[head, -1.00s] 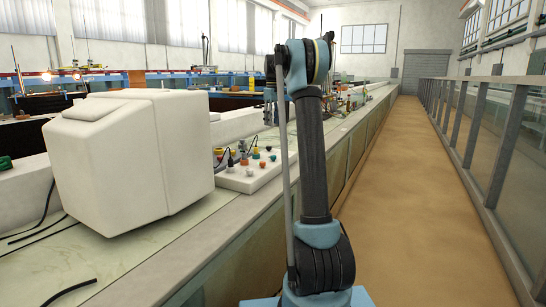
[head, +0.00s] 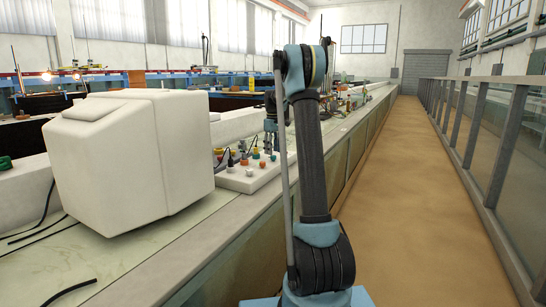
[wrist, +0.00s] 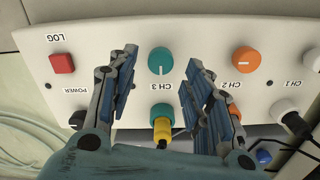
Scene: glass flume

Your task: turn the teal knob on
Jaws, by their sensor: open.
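The teal knob (wrist: 161,60) is on a white panel (wrist: 200,40), above the upside-down label CH 3 in the wrist view. A white pointer line on it runs toward the bottom of the picture. My gripper (wrist: 158,75) is open, with one finger on the left of the knob and one on the right. Clear panel shows between each finger and the knob, and nothing is held. In the head view my gripper (head: 270,138) hangs over the far side of the white control box (head: 238,180); the teal knob is too small to tell there.
An orange knob (wrist: 246,58) and a white knob (wrist: 312,59) lie to the right, a red LOG button (wrist: 62,63) to the left. A yellow-collared plug (wrist: 162,130) sits below, between the fingers. A large white boxy case (head: 130,160) stands left of the control box.

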